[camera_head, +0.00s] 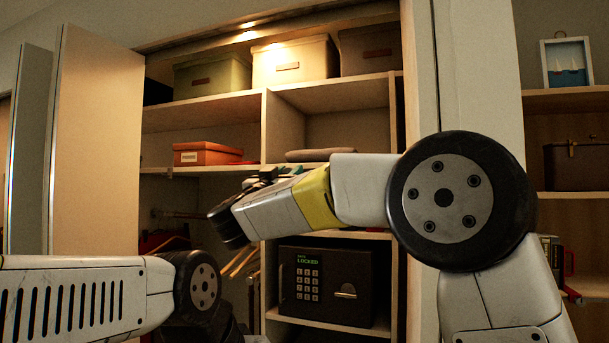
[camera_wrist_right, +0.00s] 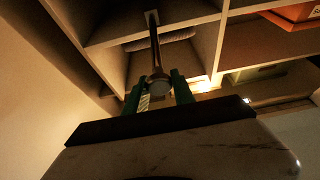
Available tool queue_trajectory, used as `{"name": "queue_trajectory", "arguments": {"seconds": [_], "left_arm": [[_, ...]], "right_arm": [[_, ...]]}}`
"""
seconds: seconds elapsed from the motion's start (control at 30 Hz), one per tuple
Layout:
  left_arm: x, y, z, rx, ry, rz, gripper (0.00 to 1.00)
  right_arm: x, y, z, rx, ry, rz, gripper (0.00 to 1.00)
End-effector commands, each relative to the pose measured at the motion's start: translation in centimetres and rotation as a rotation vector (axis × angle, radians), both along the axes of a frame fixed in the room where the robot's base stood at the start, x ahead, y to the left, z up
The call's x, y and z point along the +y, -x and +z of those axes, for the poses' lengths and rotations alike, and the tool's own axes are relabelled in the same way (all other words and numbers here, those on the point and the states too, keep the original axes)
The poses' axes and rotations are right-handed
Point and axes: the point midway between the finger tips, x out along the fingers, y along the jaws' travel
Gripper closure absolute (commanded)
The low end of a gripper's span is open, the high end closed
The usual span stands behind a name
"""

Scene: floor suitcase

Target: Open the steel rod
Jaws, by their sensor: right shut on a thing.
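A steel rod (camera_wrist_right: 156,55) shows in the right wrist view, running from the shelving to between the green fingers of my right gripper (camera_wrist_right: 157,90). The gripper is shut on the rod's near end. In the head view, my right gripper (camera_head: 270,176) is mostly hidden behind its own arm, with only green bits showing at the shelf edge. A short metal bar (camera_head: 185,214) shows in the wardrobe's left bay; I cannot tell whether it is the same rod. My left arm comes in at the lower left, and its gripper is out of view.
The wardrobe holds an orange box (camera_head: 206,153), storage boxes (camera_head: 296,61) on top, and a dark safe (camera_head: 326,283) below. Wooden hangers (camera_head: 243,262) hang beside the safe. A folded door panel (camera_head: 95,140) stands at the left. A framed picture (camera_head: 567,63) sits on the right shelf.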

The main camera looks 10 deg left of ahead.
Motion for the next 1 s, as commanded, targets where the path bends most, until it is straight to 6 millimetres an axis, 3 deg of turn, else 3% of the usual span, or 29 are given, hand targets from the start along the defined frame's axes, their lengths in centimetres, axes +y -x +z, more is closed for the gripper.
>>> {"name": "queue_trajectory", "arguments": {"seconds": [0.2, 0.4, 0.6, 0.97, 1.0], "left_arm": [[0.0, 0.0, 0.0, 0.000, 0.000, 0.000, 0.64], [0.0, 0.0, 0.0, 0.000, 0.000, 0.000, 0.64], [0.0, 0.0, 0.0, 0.000, 0.000, 0.000, 0.64], [0.0, 0.0, 0.0, 0.000, 0.000, 0.000, 0.64], [0.0, 0.0, 0.0, 0.000, 0.000, 0.000, 0.64]], "right_arm": [[1.1, 5.1, 0.0, -0.001, 0.000, 0.004, 1.00], [1.6, 7.9, 0.0, 0.000, -0.001, 0.003, 1.00], [1.8, 9.1, 0.0, 0.000, 0.001, 0.002, 1.00], [1.8, 9.1, 0.0, 0.000, -0.001, 0.001, 1.00], [1.8, 9.1, 0.0, 0.000, -0.001, 0.001, 0.62]]}}
